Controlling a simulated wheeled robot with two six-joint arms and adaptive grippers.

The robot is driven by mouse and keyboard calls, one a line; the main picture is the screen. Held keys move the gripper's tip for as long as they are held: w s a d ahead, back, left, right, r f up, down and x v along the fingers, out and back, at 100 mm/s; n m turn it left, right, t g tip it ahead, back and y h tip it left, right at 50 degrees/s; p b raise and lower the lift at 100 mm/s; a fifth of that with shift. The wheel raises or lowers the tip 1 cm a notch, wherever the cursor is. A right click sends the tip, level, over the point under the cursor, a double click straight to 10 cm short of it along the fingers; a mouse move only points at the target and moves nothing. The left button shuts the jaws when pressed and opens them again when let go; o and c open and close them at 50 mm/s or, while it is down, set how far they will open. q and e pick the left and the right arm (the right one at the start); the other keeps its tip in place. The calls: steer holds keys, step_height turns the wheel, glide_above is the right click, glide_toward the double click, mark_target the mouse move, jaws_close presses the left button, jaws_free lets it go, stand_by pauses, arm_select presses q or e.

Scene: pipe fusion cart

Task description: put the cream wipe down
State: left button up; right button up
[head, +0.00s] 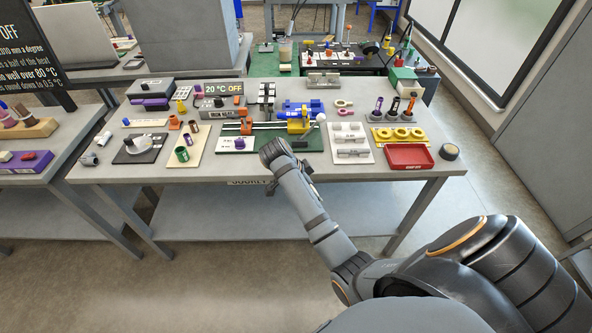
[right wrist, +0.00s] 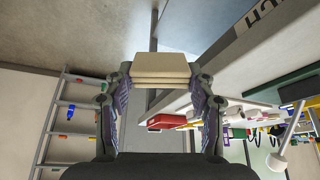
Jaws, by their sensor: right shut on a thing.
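The cream wipe (right wrist: 161,70) shows in the right wrist view as a folded, layered cream pad. My right gripper (right wrist: 161,86) is shut on it, with one finger at each side. In the head view my right arm reaches from the lower right to the front edge of the workbench (head: 215,175), with the wrist near the middle of that edge. The wipe is hidden there. My left gripper is not in view.
A blue and yellow clamp machine (head: 298,117) stands on a green base behind my wrist. A red tray (head: 408,157), a yellow holder (head: 400,136) and a dark round piece (head: 450,151) are at the right. Bare bench top shows along the front left.

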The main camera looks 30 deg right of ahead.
steer(key=s+d+r+n+t+h+b, duration=0.1)
steer(key=d+r+n+t+h+b, duration=0.4)
steer(key=n+t, duration=0.4)
step_height(320, 180, up, 5)
steer(key=a+n+t+y+b, duration=0.1)
steer(key=a+n+t+b, duration=0.1)
steer(key=n+t, duration=0.4)
steer(key=shift+m+t, duration=0.5)
steer(key=shift+t, duration=0.2)
steer(key=w+f, duration=0.3)
steer(key=w, duration=0.1)
steer(key=w+f, duration=0.3)
steer(key=w, duration=0.1)
steer(key=w+f+p, duration=0.1)
steer(key=w+f, duration=0.2)
steer(key=w, duration=0.2)
steer(key=shift+w+d, duration=0.1)
steer(key=shift+d, duration=0.2)
steer(key=shift+w+f, duration=0.35)
steer(key=shift+f, duration=0.1)
step_height(320, 180, down, 3)
steer(key=shift+w+f, duration=0.15)
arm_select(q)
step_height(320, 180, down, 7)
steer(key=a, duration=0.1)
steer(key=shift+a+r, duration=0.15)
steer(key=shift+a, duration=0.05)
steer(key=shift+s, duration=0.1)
